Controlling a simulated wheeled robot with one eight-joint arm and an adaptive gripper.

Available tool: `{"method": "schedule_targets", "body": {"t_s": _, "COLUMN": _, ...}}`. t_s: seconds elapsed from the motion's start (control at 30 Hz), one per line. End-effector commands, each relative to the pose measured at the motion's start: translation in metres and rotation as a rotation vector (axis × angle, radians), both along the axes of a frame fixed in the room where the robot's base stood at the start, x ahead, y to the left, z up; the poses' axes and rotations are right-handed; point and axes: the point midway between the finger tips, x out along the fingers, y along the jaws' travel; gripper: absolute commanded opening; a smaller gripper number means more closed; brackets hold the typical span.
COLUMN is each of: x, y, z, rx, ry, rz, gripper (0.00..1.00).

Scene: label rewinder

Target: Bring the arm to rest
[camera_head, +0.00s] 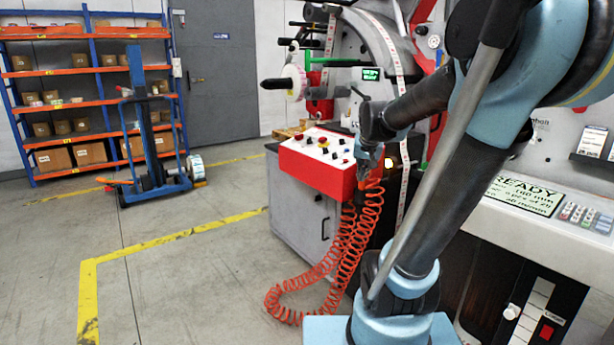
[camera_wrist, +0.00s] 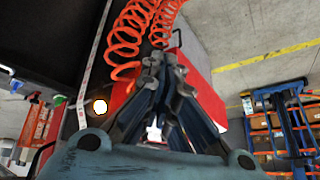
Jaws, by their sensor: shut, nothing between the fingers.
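My arm, blue and black, rises at the right of the head view and bends back down and left from its raised elbow. My gripper (camera_head: 366,174) hangs beside the red control box (camera_head: 318,160); it is small and partly hidden there. In the wrist view my gripper (camera_wrist: 162,62) shows its two dark fingers with their tips together and nothing held. A red coiled hose (camera_head: 350,245) hangs just below my gripper in the head view. The hose also shows beyond the fingertips in the wrist view (camera_wrist: 124,42); I cannot tell whether they touch.
The label rewinder (camera_head: 510,230) with its READY screen (camera_head: 524,196) stands close at the right. A grey cabinet (camera_head: 297,215) is under the control box. A blue lift trolley (camera_head: 150,150) and orange shelves (camera_head: 75,105) stand at the back left. The floor at left is clear.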

Motion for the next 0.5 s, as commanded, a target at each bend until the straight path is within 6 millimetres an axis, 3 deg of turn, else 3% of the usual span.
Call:
{"method": "schedule_targets", "body": {"t_s": 0.1, "x": -0.045, "y": -0.002, "z": -0.02, "rx": -0.018, "ry": 0.054, "rz": 0.032, "gripper": 0.0}}
{"method": "schedule_targets", "body": {"t_s": 0.5, "x": -0.181, "y": -0.004, "z": -0.095, "rx": -0.061, "ry": 0.242, "rz": 0.15, "gripper": 0.0}}
